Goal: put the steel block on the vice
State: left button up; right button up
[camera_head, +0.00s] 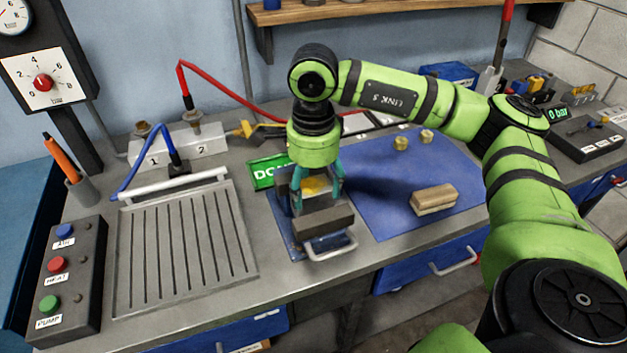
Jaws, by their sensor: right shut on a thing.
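The vice (322,222) stands at the front middle of the bench, with dark grey jaws, a blue base and a light bar handle at its front. My right gripper (317,192) points straight down over the vice, its teal fingers reaching to the jaws. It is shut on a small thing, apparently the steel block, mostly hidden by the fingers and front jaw. A yellow patch shows between the fingers; I cannot tell what it belongs to, or whether the held thing touches the vice. My left gripper is out of view.
A blue mat (385,215) right of the vice holds a wooden block (433,198) and two small brass-coloured pieces (401,143). A grooved tray (185,250) and a button box (70,280) lie left. A shelf hangs above.

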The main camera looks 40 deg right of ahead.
jog(key=o, duration=1.3)
jog(key=shift+f, duration=0.15)
jog(key=o, duration=0.4)
